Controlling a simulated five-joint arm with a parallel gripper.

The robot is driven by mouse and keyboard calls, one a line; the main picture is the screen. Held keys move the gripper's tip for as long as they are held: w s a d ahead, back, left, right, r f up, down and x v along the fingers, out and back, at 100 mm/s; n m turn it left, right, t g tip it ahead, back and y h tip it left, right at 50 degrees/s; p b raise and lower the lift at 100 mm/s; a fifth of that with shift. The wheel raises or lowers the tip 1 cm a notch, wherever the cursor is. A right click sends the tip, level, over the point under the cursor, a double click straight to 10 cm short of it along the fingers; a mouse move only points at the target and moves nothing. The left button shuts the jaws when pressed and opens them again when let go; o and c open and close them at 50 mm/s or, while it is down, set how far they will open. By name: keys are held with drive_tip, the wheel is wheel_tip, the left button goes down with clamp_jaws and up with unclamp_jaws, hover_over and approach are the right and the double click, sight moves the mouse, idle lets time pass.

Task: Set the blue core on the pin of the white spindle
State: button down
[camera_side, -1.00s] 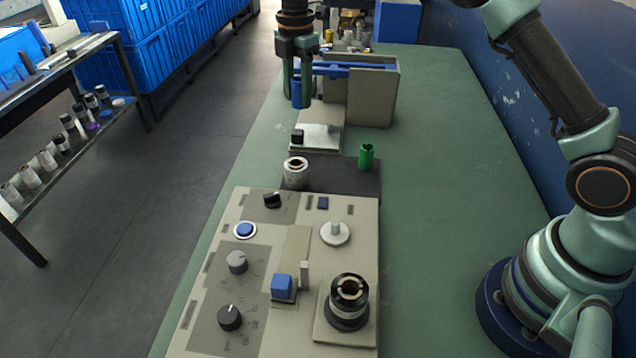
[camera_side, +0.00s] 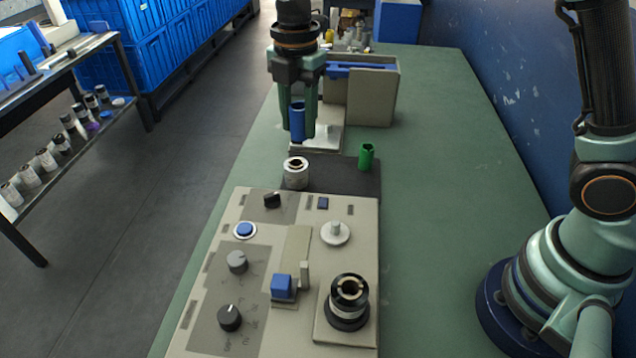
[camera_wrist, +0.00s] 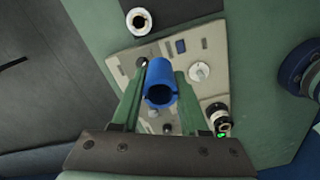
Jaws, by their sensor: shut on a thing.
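The blue core (camera_side: 297,121) is an upright blue tube between the fingers of my gripper (camera_side: 300,133), which is shut on it. In the side view it hangs in the air beyond the control panel, near the metal plate. The wrist view shows the core (camera_wrist: 160,76) end-on between the two green fingers (camera_wrist: 158,95). The white spindle (camera_side: 335,234) is a round white disc with a short upright pin on the beige panel, and the pin is bare. It also shows in the wrist view (camera_wrist: 200,71), to the right of the core. The gripper is well apart from it.
A silver ring-shaped roll (camera_side: 295,174) and a green core (camera_side: 366,157) stand on a dark mat behind the panel. A black and silver hub (camera_side: 347,302), a blue block (camera_side: 282,287) and several knobs rise from the panel.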

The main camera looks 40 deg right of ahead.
drive_tip(key=shift+n, duration=0.9)
drive_tip(key=s+f, duration=0.1)
drive_tip(key=s, duration=0.3)
drive_tip(key=s+a+f, duration=0.1)
drive_tip(key=s+f, duration=0.1)
drive_tip(key=s, duration=0.2)
drive_tip(key=s+f, duration=0.1)
drive_tip(key=s, duration=0.3)
drive_tip(key=shift+a+f, duration=0.25)
drive_tip(key=shift+f, duration=0.05)
hover_over(335, 223)
drive_tip(key=shift+f, duration=2.15)
drive_tip(key=shift+f, duration=0.8)
drive_tip(key=shift+f, duration=0.25)
drive_tip(key=shift+f, duration=0.75)
drive_tip(key=shift+f, duration=0.3)
drive_tip(key=shift+f, duration=0.1)
